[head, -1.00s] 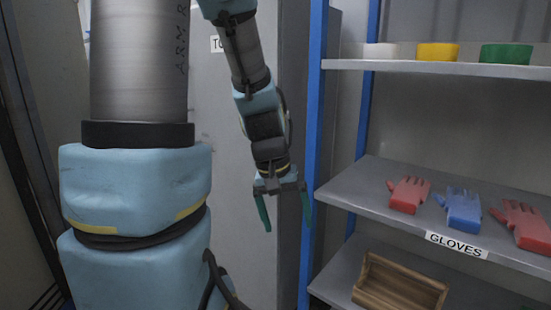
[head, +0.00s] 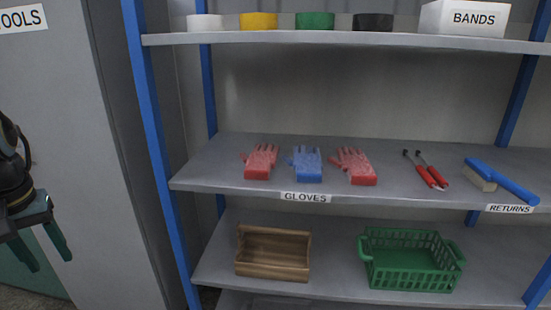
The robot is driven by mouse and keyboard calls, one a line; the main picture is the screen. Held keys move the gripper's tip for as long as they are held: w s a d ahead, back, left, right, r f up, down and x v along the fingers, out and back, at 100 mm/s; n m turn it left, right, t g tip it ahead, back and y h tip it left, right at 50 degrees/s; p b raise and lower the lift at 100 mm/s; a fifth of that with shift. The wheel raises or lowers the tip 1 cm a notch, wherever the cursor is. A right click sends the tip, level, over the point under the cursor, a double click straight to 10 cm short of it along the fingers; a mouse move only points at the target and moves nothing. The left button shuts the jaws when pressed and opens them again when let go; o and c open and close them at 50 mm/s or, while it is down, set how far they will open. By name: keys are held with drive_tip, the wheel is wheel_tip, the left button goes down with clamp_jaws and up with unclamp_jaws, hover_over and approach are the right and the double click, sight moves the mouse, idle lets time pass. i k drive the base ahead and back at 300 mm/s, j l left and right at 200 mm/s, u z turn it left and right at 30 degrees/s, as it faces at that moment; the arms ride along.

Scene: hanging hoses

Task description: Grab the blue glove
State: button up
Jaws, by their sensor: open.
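The blue glove (head: 306,165) lies on the middle shelf, fingers toward the back, between two red gloves. One red glove (head: 260,162) is on its left and another red glove (head: 354,167) on its right, with small gaps between them. The label GLOVES (head: 306,197) is on the shelf edge below them. My gripper (head: 42,252) is at the far left of the head view, its two green fingers apart and empty. It is well to the left of the shelf's blue post and away from the gloves.
Blue posts (head: 151,140) frame the shelf unit. Red-handled pliers (head: 428,172) and a blue brush (head: 503,182) lie right of the gloves. The upper shelf (head: 340,40) holds tape rolls and a BANDS box (head: 464,17). Below are a wooden tray (head: 273,271) and a green basket (head: 411,275).

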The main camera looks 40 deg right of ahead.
sight(308, 166)
drive_tip(key=k+l+u, duration=0.1)
drive_tip(key=l+u, duration=0.15)
drive_tip(key=u, duration=0.15)
drive_tip(key=k+l+u, duration=0.15)
drive_tip(key=u, duration=0.2)
drive_tip(key=k+l+u, duration=0.15)
drive_tip(key=u, duration=0.25)
drive_tip(key=k+l+u, duration=0.1)
drive_tip(key=k+l, duration=0.15)
drive_tip(key=k, duration=0.15)
drive_tip(key=k+l+u, duration=0.1)
drive_tip(key=k+l, duration=0.15)
drive_tip(key=k, duration=0.2)
drive_tip(key=k+l+u, duration=0.1)
drive_tip(key=k, duration=0.3)
drive_tip(key=k+l+u, duration=0.1)
drive_tip(key=k+l, duration=0.15)
drive_tip(key=k, duration=0.2)
